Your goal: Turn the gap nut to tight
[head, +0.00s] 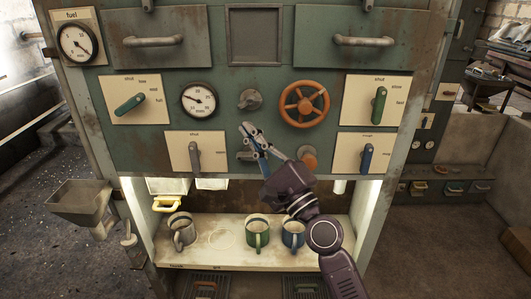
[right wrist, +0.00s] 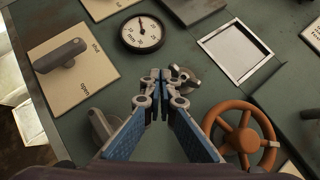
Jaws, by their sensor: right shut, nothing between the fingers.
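No label reading gap nut or tight is legible in either view. A grey metal knob (head: 250,99) on a round base sits between the gauge and the orange handwheel. It also shows in the right wrist view (right wrist: 187,78), just beyond and right of the fingertips. My right gripper (head: 248,129) is shut and empty in front of the panel, below that knob in the head view. Its fingertips (right wrist: 160,82) meet near the knob's left side; contact cannot be told. A lower grey fitting (head: 243,156) is partly hidden by the gripper. My left gripper is out of view.
An orange handwheel (head: 304,104) stands right of the knob and a round gauge (head: 198,99) left of it. Lever plates (head: 179,139) flank the gripper. An orange knob (head: 309,154) is close to my wrist. Mugs (head: 257,232) stand on the shelf below.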

